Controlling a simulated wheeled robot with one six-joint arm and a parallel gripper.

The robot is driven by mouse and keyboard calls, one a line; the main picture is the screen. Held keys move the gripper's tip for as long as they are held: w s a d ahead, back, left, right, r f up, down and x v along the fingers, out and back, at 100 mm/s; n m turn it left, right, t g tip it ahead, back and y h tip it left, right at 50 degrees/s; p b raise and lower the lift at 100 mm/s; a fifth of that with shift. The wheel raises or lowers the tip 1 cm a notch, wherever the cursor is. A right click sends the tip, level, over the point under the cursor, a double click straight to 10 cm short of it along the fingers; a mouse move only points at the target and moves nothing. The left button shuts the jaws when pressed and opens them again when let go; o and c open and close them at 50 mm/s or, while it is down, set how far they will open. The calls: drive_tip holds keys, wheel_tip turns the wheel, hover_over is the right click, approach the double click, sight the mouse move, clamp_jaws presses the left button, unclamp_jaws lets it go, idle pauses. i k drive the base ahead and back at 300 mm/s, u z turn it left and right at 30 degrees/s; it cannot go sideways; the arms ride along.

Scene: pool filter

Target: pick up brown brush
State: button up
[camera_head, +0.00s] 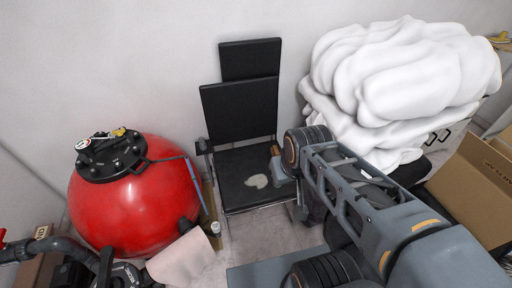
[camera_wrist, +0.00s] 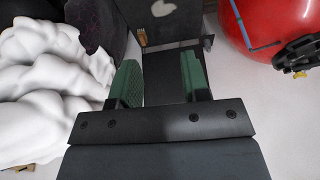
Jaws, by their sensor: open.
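A small brown object, which looks like the brown brush (camera_wrist: 142,37), is on the black chair's seat near its edge by the backrest in the wrist view. In the head view a little brown (camera_head: 275,150) shows at the right rear of the seat, beside my arm's end. My gripper (camera_wrist: 160,76) has two green fingers set wide apart with nothing between them. The brush lies beyond the fingertips, apart from them. In the head view the fingers are hidden or too small to make out.
The black chair (camera_head: 239,111) stands against the wall, with a pale patch (camera_head: 257,181) on its seat. A red pool filter (camera_head: 140,205) stands left. A white bulky pile (camera_head: 400,75) is close on the right, with a cardboard box (camera_head: 475,185) beside it.

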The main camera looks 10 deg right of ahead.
sight(274, 151)
drive_tip(key=z, duration=0.15)
drive_tip(key=i, duration=1.05)
drive_tip(key=z, duration=0.35)
